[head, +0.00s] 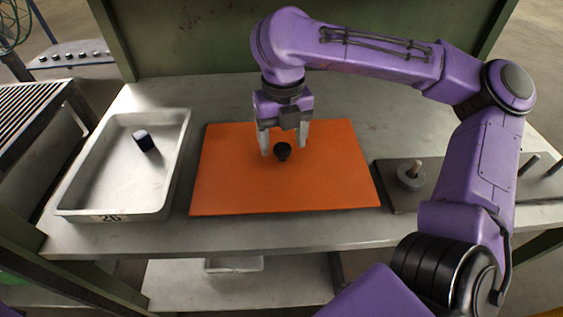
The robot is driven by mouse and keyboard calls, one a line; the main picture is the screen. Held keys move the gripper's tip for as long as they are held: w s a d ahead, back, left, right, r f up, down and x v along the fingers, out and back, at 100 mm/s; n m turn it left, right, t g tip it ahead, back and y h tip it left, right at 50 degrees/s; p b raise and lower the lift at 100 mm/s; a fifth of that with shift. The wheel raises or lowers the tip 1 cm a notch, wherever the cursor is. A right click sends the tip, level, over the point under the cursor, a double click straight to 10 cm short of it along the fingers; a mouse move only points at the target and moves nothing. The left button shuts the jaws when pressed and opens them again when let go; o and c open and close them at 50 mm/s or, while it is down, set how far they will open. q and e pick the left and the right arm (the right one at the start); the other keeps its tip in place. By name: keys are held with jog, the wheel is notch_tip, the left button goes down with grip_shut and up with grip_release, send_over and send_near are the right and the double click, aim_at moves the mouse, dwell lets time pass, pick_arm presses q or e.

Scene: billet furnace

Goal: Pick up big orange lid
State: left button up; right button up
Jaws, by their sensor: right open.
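The big orange lid (240,180) is a flat, rectangular orange plate lying on the grey table. A small dark round knob (283,151) stands near its middle. My right gripper (284,151) points down over the lid with its two pale fingers apart, one on each side of the knob. The fingers look open, and I cannot tell whether they touch the knob or the lid. My left gripper is not in view.
A grey metal tray (68,208) at the left holds a small dark cylinder (143,140). At the right, a dark plate (398,196) carries a round grey piece with a peg (412,176). A green frame (180,40) stands behind the table (250,235).

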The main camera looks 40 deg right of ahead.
notch_tip(320, 180, down, 2)
jog(key=shift+f, duration=0.1)
grip_shut()
jog(key=shift+r, duration=0.2)
